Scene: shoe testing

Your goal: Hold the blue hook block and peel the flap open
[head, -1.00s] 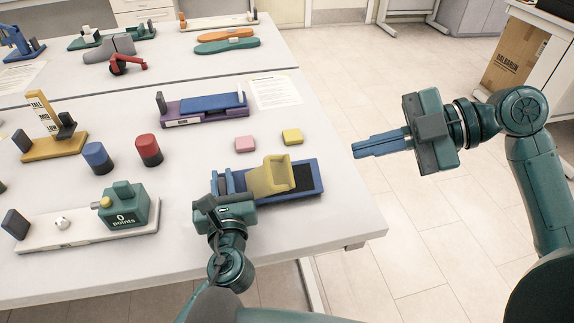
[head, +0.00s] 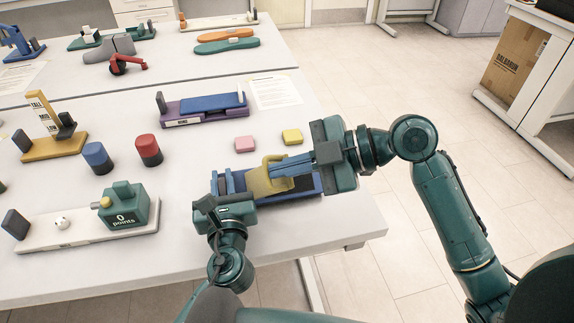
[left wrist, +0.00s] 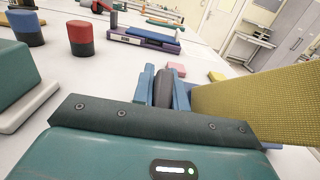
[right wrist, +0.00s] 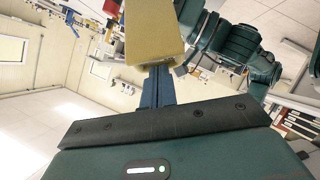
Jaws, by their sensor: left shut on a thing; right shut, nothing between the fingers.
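The blue hook block (head: 290,197) lies near the table's front right edge, with a dark strip on top. The yellow flap (head: 262,182) rises from it and is partly hidden by my right fingers. My left gripper (head: 222,184) is shut at the block's left end; the left wrist view shows its blue fingers around a dark grey piece (left wrist: 169,86), with the yellow flap (left wrist: 255,100) to the right. My right gripper (head: 280,172) is shut and empty, its blue fingers overlapping the flap. In the right wrist view the flap (right wrist: 153,32) is just beyond the fingertips; contact is unclear.
Pink (head: 245,144) and yellow (head: 292,136) small blocks lie behind the hook block. A purple-and-blue device (head: 205,107) stands further back. A green points box (head: 128,206) and blue (head: 97,157) and red (head: 149,150) cylinders stand to the left. Open floor lies right of the table.

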